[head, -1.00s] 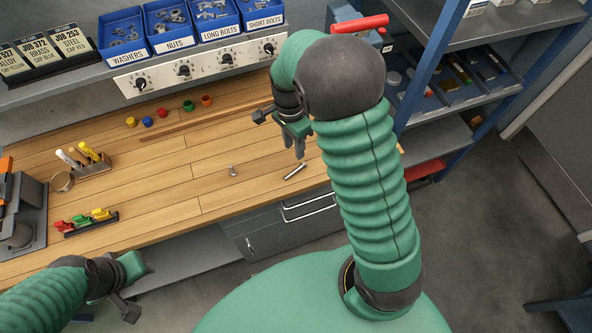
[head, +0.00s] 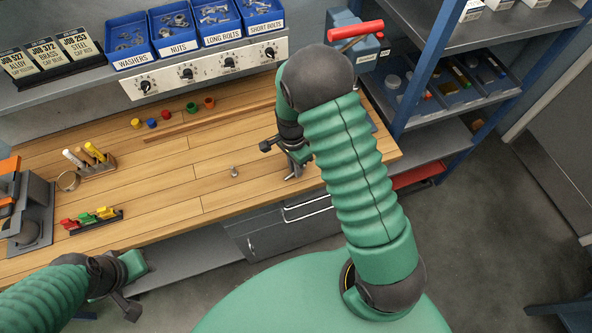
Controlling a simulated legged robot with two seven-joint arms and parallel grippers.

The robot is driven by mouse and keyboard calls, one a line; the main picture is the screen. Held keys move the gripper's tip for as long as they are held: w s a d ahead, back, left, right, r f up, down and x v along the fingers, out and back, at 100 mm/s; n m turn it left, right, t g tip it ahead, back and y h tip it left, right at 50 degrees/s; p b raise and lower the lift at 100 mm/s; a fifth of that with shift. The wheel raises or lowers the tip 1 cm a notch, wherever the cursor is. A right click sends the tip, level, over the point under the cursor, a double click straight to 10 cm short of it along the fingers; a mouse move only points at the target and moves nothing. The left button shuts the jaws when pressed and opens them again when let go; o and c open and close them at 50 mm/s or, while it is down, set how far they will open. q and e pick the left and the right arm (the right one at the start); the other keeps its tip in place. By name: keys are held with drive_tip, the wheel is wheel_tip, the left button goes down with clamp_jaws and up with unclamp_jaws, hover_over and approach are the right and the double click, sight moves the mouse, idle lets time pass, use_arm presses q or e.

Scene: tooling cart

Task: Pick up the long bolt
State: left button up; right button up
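My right gripper (head: 294,174) points down at the worktop's front edge. Its grey fingertips are where the long silver bolt lay a second ago. The bolt itself is now hidden behind the fingers, or too small to pick out. I cannot tell whether the fingers are open or closed on it. A short silver bolt (head: 234,171) stands on the wood to the left, apart from the gripper. My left gripper (head: 132,285) hangs at the lower left, in front of the bench and away from the bolts; its fingers do not show clearly.
The wooden worktop (head: 160,185) is clear around the short bolt. A wooden strip (head: 200,124) and several coloured caps lie behind. Blue bins, including long bolts (head: 216,22), stand on the shelf above. A drawer handle (head: 308,207) sits below the front edge.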

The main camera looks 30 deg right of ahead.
drive_tip(key=shift+w, duration=0.1)
clamp_jaws()
drive_tip(key=shift+r, duration=0.45)
drive_tip(key=shift+s+a+r+b, duration=0.2)
drive_tip(key=shift+r+b, duration=0.1)
drive_tip(key=shift+r, duration=0.35)
drive_tip(key=shift+s+a+r+b, duration=0.2)
drive_tip(key=shift+r+b, duration=0.1)
drive_tip(key=shift+r, duration=0.3)
drive_tip(key=s+a+r+b, duration=0.1)
drive_tip(key=s+a, duration=0.9)
drive_tip(key=s, duration=0.1)
drive_tip(key=shift+r, duration=0.3)
drive_tip(key=shift+d, duration=0.1)
